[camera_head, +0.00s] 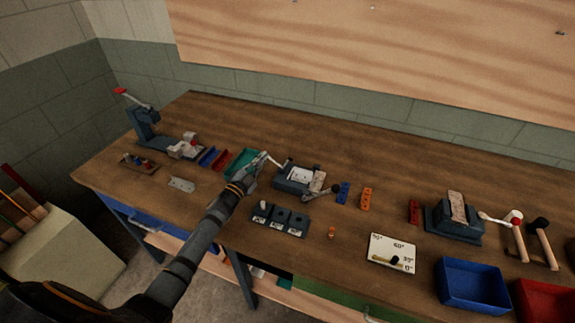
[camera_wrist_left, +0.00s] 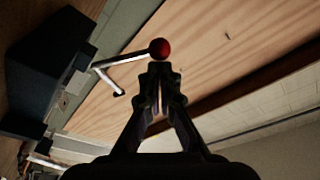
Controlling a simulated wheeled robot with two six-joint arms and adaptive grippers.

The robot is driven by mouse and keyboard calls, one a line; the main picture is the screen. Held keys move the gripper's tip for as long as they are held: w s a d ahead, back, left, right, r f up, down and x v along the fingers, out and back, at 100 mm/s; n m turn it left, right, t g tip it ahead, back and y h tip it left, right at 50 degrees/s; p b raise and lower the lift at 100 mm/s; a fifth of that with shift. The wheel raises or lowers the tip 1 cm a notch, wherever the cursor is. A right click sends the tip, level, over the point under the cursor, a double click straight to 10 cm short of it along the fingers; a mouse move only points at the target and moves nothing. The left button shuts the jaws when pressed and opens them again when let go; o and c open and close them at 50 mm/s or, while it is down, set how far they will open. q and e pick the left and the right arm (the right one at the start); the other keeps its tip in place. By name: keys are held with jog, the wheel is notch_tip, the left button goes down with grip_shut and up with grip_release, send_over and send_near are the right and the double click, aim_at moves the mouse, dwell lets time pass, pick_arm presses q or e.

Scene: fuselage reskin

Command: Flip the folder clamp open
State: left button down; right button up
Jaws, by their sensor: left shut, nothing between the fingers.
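The folder (camera_head: 293,183) is a dark blue-grey bench tool with a light metal top, at mid-table in the head view. A bent metal clamp lever (camera_head: 280,163) rises at its back left; a second handle with a dark knob (camera_head: 335,188) sticks out on its right. My left gripper (camera_head: 262,161) is at the lever's free end. In the left wrist view a red ball (camera_wrist_left: 160,48) on a bent metal lever (camera_wrist_left: 124,60) sits just beyond the tips of my shut left gripper (camera_wrist_left: 160,70). Whether they touch is unclear. My right gripper is not in view.
A teal tray (camera_head: 241,162) lies left of the folder. A dark block (camera_head: 280,219) with several sections stands in front. A blue part (camera_head: 342,193) and orange part (camera_head: 366,197) lie to the right. Another tool (camera_head: 455,221) and a blue bin (camera_head: 472,284) stand further right.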

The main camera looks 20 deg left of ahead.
pick_arm(q)
jog(key=shift+a+f+b, duration=0.35)
jog(key=shift+f, duration=0.15)
jog(key=shift+a+f, duration=0.1)
dwell(0.4)
